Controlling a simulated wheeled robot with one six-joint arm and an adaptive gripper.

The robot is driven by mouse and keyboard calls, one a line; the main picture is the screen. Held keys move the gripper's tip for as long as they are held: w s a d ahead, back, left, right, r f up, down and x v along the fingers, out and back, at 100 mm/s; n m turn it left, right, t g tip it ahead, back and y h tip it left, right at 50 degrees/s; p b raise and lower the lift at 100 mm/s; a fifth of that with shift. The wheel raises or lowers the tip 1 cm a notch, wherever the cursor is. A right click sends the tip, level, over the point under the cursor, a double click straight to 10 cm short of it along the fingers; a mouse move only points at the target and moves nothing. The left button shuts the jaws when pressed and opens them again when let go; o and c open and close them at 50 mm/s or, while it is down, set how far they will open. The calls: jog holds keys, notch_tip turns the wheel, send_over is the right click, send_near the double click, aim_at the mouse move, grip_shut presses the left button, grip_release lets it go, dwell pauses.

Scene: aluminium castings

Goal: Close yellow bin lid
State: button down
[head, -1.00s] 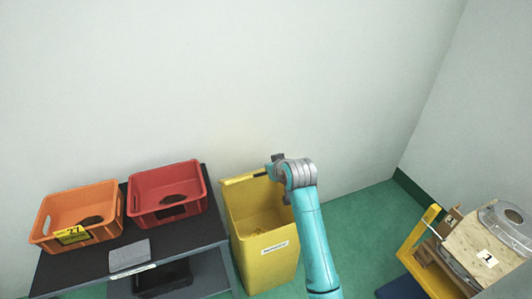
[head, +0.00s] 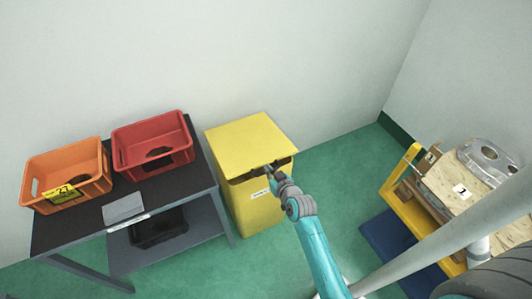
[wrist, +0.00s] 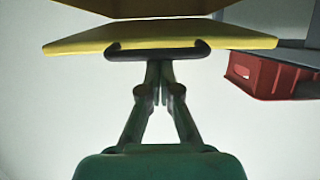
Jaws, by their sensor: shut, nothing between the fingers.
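The yellow bin (head: 250,208) stands on the floor against the wall, beside the dark table. Its yellow lid (head: 248,142) is down over most of the top, with a dark gap under its front edge. In the wrist view the lid (wrist: 85,40) shows as a tilted slab with a dark handle (wrist: 155,52) on its edge, and the bin body (wrist: 150,8) lies beyond it. My gripper (head: 270,172) is at the lid's front edge. In the wrist view its fingertips (wrist: 160,68) are together and empty, right at the handle; contact is unclear.
An orange crate (head: 70,157) and a red crate (head: 170,131) stand on the dark table (head: 75,225) at left. A yellow cart (head: 415,222) with a wooden board and a metal casting (head: 488,155) is at right. Green floor (head: 335,165) is clear between bin and cart.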

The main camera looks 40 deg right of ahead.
notch_tip(320, 180, down, 9)
jog(key=s, duration=0.1)
jog(key=shift+s+a+r, duration=0.2)
jog(key=shift+a, duration=0.1)
dwell(0.4)
jog(key=r+v, duration=0.1)
jog(key=v, duration=1)
jog(key=shift+r, duration=0.45)
jog(key=shift+d, duration=0.1)
